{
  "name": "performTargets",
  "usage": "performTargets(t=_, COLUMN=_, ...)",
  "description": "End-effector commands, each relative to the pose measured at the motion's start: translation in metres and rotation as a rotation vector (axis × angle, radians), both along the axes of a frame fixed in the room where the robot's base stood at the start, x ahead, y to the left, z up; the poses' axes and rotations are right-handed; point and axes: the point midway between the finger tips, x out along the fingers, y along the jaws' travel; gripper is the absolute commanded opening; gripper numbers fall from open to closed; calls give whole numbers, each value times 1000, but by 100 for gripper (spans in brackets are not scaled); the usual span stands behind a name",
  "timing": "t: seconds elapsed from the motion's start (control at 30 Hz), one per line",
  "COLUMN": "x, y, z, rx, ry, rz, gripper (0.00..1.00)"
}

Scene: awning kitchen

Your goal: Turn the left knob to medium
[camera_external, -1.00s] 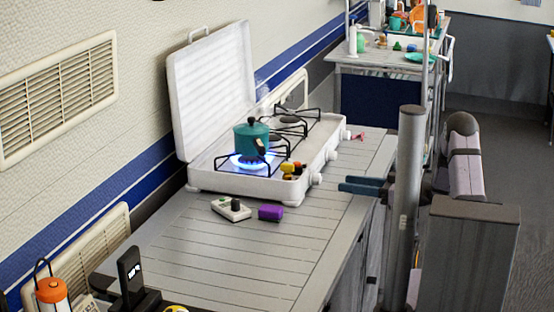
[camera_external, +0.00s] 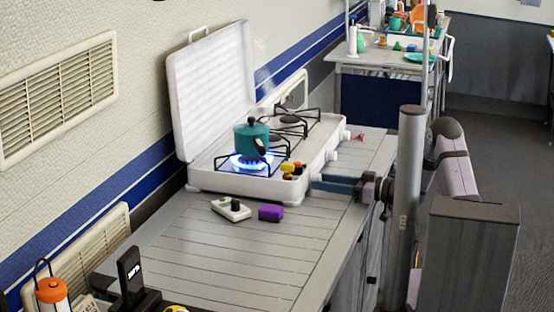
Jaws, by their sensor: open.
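The white stove (camera_external: 235,187) stands on the counter with its lid raised. Its near-left burner has a blue flame (camera_external: 248,162) under a teal kettle-like pot (camera_external: 250,138). The nearest knob (camera_external: 316,177) on the stove's front side is mostly hidden by my gripper; its setting cannot be read. The middle knob (camera_external: 332,155) and the far knob (camera_external: 346,135) show clear of my gripper. My gripper (camera_external: 318,185), with blue-grey fingers, reaches in from the right to the nearest knob. It is open; whether it touches the knob or stands around it cannot be told.
Small yellow and red items (camera_external: 291,169) sit on the stove's near corner. A purple block (camera_external: 271,213) and a white device (camera_external: 231,209) lie on the counter in front. A small red-pink object (camera_external: 358,136) lies near the far knob. The counter's front half is mostly clear.

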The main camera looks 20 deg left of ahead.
Motion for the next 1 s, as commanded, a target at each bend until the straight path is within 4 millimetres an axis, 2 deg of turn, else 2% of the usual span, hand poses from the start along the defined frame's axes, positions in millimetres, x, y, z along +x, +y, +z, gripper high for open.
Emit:
performTargets(t=0.3, x=0, y=3, z=0, rx=0, ry=-1, rz=-1, gripper=43)
performTargets(t=0.33, x=0, y=3, z=0, rx=0, ry=-1, rz=-1, gripper=39)
performTargets(t=0.4, x=0, y=3, z=0, rx=0, ry=-1, rz=-1, gripper=22)
performTargets(t=0.5, x=0, y=3, z=0, rx=0, ry=-1, rz=-1, gripper=2)
performTargets(t=1.0, x=1, y=2, z=0, rx=0, ry=-142, rz=-1, gripper=2)
